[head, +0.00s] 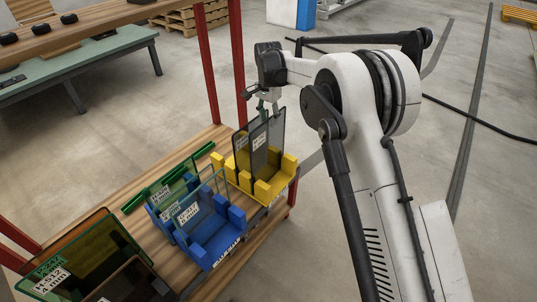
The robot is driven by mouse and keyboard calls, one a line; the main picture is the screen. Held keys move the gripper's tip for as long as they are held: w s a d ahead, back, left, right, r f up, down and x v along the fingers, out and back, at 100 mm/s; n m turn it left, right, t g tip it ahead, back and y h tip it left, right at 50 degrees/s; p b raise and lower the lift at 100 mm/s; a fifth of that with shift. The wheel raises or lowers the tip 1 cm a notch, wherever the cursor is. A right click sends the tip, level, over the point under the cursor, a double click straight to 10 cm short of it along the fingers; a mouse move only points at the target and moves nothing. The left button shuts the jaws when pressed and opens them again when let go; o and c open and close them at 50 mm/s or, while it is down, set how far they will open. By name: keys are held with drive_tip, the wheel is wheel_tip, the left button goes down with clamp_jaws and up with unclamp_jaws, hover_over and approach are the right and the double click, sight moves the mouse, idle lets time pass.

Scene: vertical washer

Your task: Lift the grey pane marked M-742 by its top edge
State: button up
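Two dark grey panes stand upright, close together, in a yellow slotted rack (280,180). The print is too small to read, so I cannot tell which is M-742. My gripper (268,107) points down at the top edges of these panes, with its fingertips at or just over them. Its fingers are small and partly overlap the panes, so I cannot tell whether they are closed on a pane.
A blue rack (222,243) with labelled clear and green-edged panes stands beside the yellow one on the wooden bench (120,222). Large tinted panes (85,262) stand at lower left. Red posts (207,65) rise behind the bench. A green bar (168,178) lies along the back.

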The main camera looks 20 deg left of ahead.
drive_tip(key=f, duration=0.5)
drive_tip(key=shift+s+d+f, duration=0.1)
drive_tip(key=shift+s+f, duration=0.05)
drive_tip(key=shift+s, duration=0.1)
drive_tip(key=shift+c, duration=0.5)
clamp_jaws()
